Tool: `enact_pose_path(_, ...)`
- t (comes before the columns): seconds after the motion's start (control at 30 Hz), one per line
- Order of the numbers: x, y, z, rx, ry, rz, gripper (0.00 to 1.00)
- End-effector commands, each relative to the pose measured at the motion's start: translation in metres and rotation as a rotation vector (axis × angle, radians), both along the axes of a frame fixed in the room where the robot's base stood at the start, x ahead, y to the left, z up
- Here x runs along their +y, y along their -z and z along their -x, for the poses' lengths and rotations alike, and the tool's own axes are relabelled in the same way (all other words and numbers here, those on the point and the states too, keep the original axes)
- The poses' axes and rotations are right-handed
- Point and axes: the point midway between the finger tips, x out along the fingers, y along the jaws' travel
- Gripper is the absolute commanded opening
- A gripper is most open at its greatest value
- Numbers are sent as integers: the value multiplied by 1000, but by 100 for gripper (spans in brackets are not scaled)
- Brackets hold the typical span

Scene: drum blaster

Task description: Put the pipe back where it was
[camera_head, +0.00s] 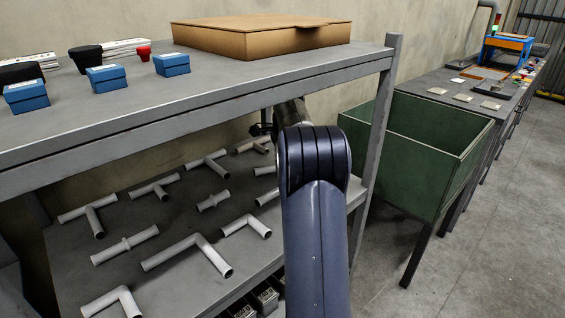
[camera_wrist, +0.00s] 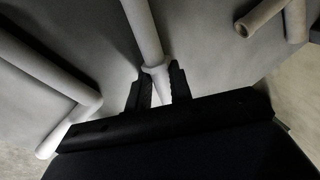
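A light grey straight pipe with a collar (camera_wrist: 146,35) runs up from between the fingers of my gripper (camera_wrist: 160,88) in the wrist view. The fingers sit close on both sides of the pipe just below its collar, and my gripper looks shut on it. Whether the pipe touches the shelf is not clear. In the head view my arm hides most of the gripper. Several other grey pipes lie on the lower shelf (camera_head: 150,213), including a tee (camera_head: 90,214), a straight collared pipe (camera_head: 125,245) and a bent pipe (camera_head: 190,253).
In the wrist view, a bent pipe (camera_wrist: 45,70) lies left and another pipe (camera_wrist: 262,16) upper right. The upper shelf (camera_head: 130,103) overhangs the pipes, with a cardboard box (camera_head: 262,42) and blue boxes (camera_head: 108,78). A corner post (camera_head: 376,140) and green bin (camera_head: 408,165) stand right.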

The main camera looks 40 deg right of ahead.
Motion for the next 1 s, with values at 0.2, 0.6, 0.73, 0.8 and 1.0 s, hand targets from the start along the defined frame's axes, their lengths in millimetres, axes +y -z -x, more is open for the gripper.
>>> enact_pose_path(0.2,1,15,3,25,-1,-14,29)
enact_pose_path(0.6,3,-30,8,21,1,-11,29)
enact_pose_path(0.73,4,-54,13,18,0,-10,29)
enact_pose_path(0.8,4,-64,15,16,0,-9,29)
enact_pose_path(1.0,5,-77,18,16,0,-9,29)
